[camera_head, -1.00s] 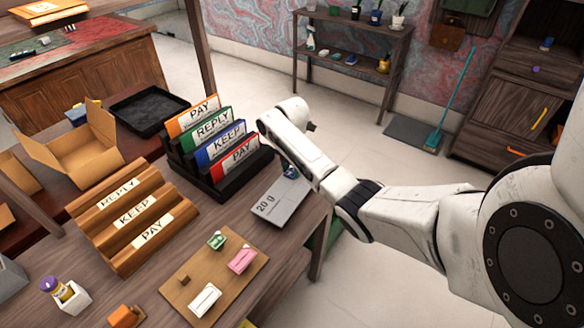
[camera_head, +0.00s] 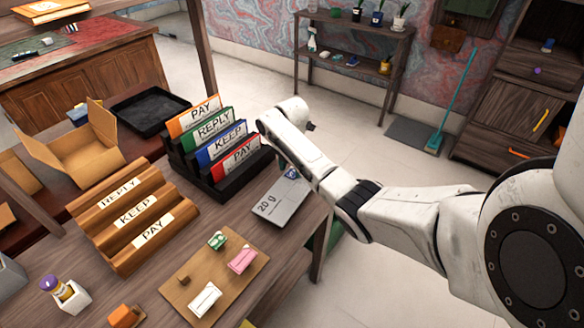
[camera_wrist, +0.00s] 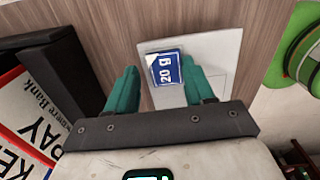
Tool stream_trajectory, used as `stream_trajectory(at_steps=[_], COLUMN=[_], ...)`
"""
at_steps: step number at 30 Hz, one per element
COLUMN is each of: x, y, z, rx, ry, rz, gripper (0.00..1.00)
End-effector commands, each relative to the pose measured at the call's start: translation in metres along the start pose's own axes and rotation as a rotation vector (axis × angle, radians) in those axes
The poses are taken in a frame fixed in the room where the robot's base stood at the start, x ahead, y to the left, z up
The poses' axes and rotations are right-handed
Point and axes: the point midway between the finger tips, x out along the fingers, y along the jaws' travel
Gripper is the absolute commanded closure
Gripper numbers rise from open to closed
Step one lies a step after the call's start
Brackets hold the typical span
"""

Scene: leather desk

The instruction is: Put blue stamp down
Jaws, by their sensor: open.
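In the head view the stamp (camera_head: 291,173) shows in part at the far end of the grey plate (camera_head: 280,203), which also reads "20 g". My gripper (camera_wrist: 160,75) is open, its two teal fingers on either side of the stamp in the wrist view. In the head view my arm hides the fingers.
A black rack (camera_head: 215,185) of PAY, REPLY and KEEP cards stands left of the plate. A wooden stepped holder (camera_head: 133,215) and a board (camera_head: 190,290) with green, pink and white items are nearer. A green round object (camera_wrist: 300,50) is at right in the wrist view.

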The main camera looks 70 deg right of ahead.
Motion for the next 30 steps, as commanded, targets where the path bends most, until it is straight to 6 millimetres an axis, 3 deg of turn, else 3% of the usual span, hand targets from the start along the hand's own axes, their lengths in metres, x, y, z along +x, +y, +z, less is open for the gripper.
stream_trajectory(at_steps=[1,8,13,24,30], x=[0.018,0.011,-0.013,-0.093,-0.117], y=[-0.011,-0.012,-0.011,-0.006,-0.005], z=[-0.005,-0.003,-0.002,-0.001,-0.001], rx=[0.007,0.009,0.009,0.006,0.007], ry=[0.02,0.019,0.018,0.013,0.013], rz=[-0.026,-0.027,-0.025,-0.019,-0.02], gripper=[0.38,0.38,0.38,0.38,0.38])
